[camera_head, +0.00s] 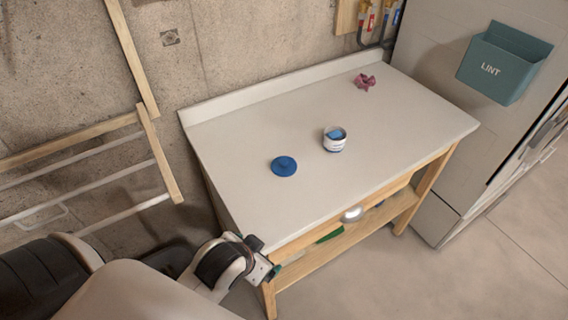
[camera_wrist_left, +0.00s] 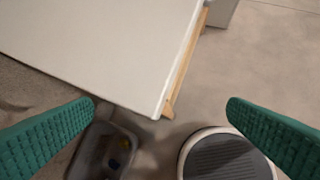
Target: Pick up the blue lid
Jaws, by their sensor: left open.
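The blue lid (camera_head: 284,166) lies flat on the light table top (camera_head: 240,135), left of the middle, with a small knob on it. A white and blue jar (camera_head: 334,139) stands upright to its right, apart from it. My left gripper (camera_head: 274,270) is at the table's front left corner, below and in front of the lid, apart from it. In the left wrist view its two green fingers (camera_wrist_left: 162,115) are wide apart with nothing between them; the lid is not in that view. My right gripper is in neither view.
A crumpled pink cloth (camera_head: 365,82) lies at the table's back right. A wooden drying rack (camera_head: 100,160) is on the left wall. A teal LINT bin (camera_head: 503,62) hangs at the right. The table top around the lid is clear.

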